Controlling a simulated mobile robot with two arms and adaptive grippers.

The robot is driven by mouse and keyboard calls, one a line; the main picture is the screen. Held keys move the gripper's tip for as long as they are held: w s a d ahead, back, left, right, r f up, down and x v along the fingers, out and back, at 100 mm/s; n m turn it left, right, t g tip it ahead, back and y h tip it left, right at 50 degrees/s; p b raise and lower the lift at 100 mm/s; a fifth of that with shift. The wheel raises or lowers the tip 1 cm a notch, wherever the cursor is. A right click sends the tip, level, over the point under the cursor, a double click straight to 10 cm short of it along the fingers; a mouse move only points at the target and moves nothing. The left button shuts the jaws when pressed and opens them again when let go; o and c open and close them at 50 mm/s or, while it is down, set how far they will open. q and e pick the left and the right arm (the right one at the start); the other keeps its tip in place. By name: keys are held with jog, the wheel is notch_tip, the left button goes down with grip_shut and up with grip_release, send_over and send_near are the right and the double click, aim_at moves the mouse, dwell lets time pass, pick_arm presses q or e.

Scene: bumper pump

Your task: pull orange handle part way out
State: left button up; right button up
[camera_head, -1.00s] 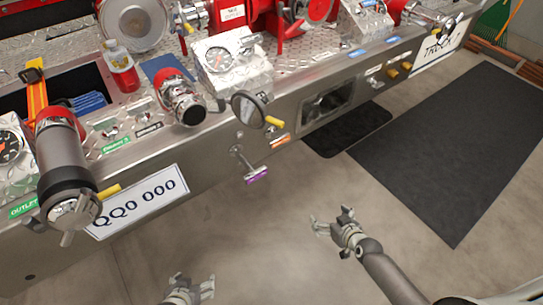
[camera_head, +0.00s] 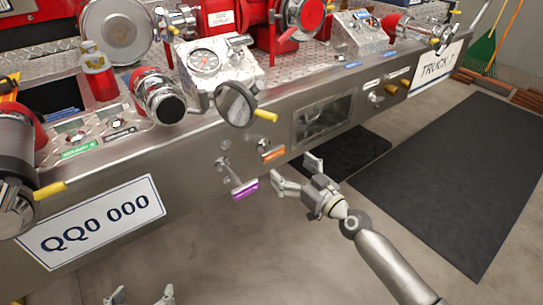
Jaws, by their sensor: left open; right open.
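The orange handle (camera_head: 273,154) is on the front face of the metal bumper, right of the purple handle and close to the panel. The purple handle (camera_head: 245,190) stands out from the bumper on a rod. My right gripper (camera_head: 294,174) is open and empty, just below and right of the orange handle, fingers pointing toward the bumper. It looks apart from the handle. My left gripper (camera_head: 142,295) is open and empty at the bottom edge; only its fingertips show.
The bumper (camera_head: 190,165) crosses the view. A licence plate (camera_head: 95,222) is at left. A recessed dark window (camera_head: 323,118) is right of the handle. Dark mats (camera_head: 440,170) lie on open floor.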

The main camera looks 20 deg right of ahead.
aim_at(275, 155)
jog(key=x, duration=0.7)
jog(key=shift+w, duration=0.15)
pick_arm(q)
jog(key=shift+w+d+r+t, duration=0.2)
jog(key=shift+w+r+t, duration=0.15)
jog(key=shift+w+t, duration=0.1)
pick_arm(e)
jog(key=shift+w+a, duration=0.3)
jog(key=shift+w, duration=0.3)
jog(key=shift+c, duration=0.4)
jog(key=c, duration=1.4)
jog(key=shift+v, duration=1.15)
jog(key=shift+s+d, duration=0.15)
jog(key=shift+s, duration=0.2)
pick_arm(q)
jog(key=shift+w+r, duration=0.2)
jog(key=shift+r, duration=0.05)
jog(key=shift+d, duration=0.1)
pick_arm(e)
jog(key=o, duration=1.5)
